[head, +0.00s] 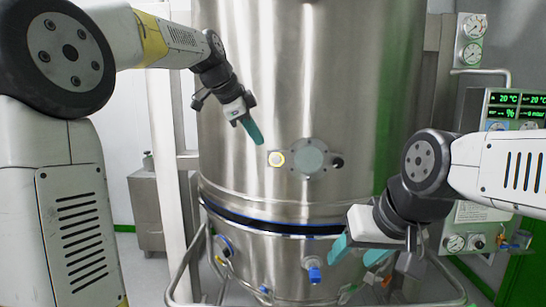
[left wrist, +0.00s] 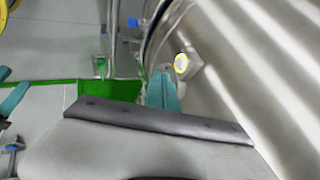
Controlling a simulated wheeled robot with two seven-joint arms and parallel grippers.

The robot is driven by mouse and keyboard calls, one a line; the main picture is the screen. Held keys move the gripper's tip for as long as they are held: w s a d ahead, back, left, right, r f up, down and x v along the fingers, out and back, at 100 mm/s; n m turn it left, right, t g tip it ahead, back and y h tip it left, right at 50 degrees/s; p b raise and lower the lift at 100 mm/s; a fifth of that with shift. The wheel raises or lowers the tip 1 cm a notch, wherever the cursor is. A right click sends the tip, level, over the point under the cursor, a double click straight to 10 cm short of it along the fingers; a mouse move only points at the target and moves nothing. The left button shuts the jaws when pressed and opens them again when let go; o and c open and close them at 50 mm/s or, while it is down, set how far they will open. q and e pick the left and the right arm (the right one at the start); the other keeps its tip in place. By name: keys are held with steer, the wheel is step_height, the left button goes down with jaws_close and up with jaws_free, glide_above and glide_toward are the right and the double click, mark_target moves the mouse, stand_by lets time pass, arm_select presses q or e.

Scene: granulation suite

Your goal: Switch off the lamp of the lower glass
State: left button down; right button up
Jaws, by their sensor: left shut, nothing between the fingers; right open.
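The round sight glass (head: 311,158) sits on the front of the big steel vessel, with a dark knob (head: 337,163) at its right. A round button with a bright yellow ring (head: 276,158) is at its left and looks lit. The button also shows in the left wrist view (left wrist: 181,63), just beyond the fingertips. My left gripper (head: 259,141) is shut and empty, its teal fingers pointing down just above and left of the button, apparently apart from it. Its fingers show in the left wrist view (left wrist: 162,92). My right gripper (head: 358,254) is open and empty, low in front of the vessel.
The steel vessel (head: 240,90) fills the middle. A control panel (head: 512,108) with green readouts stands at the right, below gauges (head: 473,40). A steel cabinet (head: 150,205) is at the left. Pipe rails and blue-capped fittings (head: 314,272) surround the vessel's lower part.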

mark_target(273, 156)
arm_select(q)
steer(key=x, duration=0.3)
steer(key=w+x, duration=0.1)
steer(key=x, duration=0.3)
steer(key=w+r+x, duration=0.1)
steer(key=x, duration=0.3)
steer(key=shift+w+a+f, duration=0.1)
steer(key=shift+f, duration=0.05)
steer(key=shift+w, duration=0.7)
